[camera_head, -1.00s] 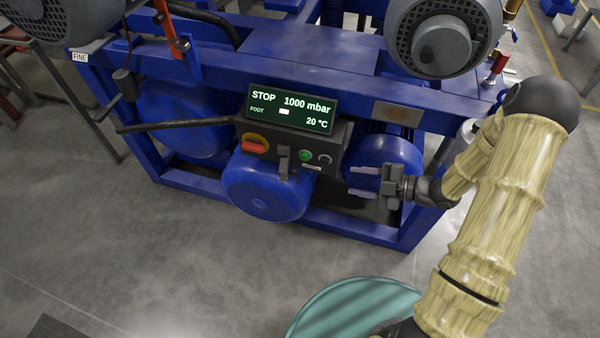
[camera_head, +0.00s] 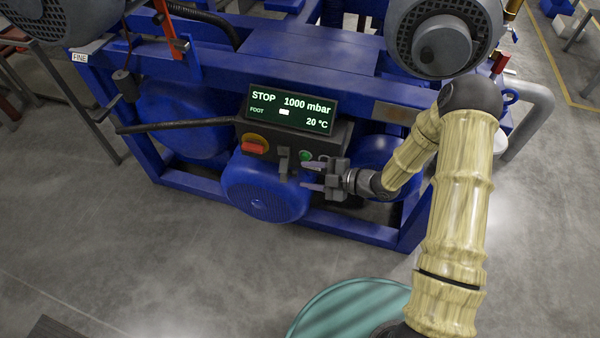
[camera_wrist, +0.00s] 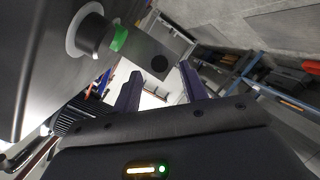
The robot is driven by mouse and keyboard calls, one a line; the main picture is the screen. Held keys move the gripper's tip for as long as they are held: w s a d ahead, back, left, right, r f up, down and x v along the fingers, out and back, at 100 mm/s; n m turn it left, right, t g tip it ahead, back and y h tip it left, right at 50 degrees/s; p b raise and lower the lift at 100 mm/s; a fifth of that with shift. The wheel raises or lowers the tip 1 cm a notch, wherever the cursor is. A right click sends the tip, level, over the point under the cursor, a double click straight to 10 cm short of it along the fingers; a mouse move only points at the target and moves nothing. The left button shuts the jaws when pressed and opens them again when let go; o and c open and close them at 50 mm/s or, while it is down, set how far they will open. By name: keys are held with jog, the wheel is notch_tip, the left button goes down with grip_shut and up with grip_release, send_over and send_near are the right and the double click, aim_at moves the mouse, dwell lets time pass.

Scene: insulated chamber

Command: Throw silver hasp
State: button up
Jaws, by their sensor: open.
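The silver hasp (camera_head: 284,160) is a small upright grey piece on the front of the dark control box, left of the green button (camera_head: 305,155). In the wrist view a grey plate with a dark round spot, seemingly the hasp (camera_wrist: 145,50), extends past the green button (camera_wrist: 119,38) and shows between and beyond the fingertips. My gripper (camera_head: 306,176) is open and empty, just right of the hasp and pointing left at it. Its two fingers (camera_wrist: 160,74) show apart in the wrist view. I see no clear contact with the hasp.
The control box carries a display (camera_head: 290,109) reading STOP, 1000 mbar and 20 °C. A red handle on a yellow disc (camera_head: 255,146) is left of the hasp. A blue round motor (camera_head: 265,190) bulges below. Blue frame beams (camera_head: 350,226) surround it.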

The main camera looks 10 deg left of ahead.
aim_at(287, 163)
jog(key=shift+x, duration=1.65)
grip_shut()
jog(key=shift+w, duration=0.1)
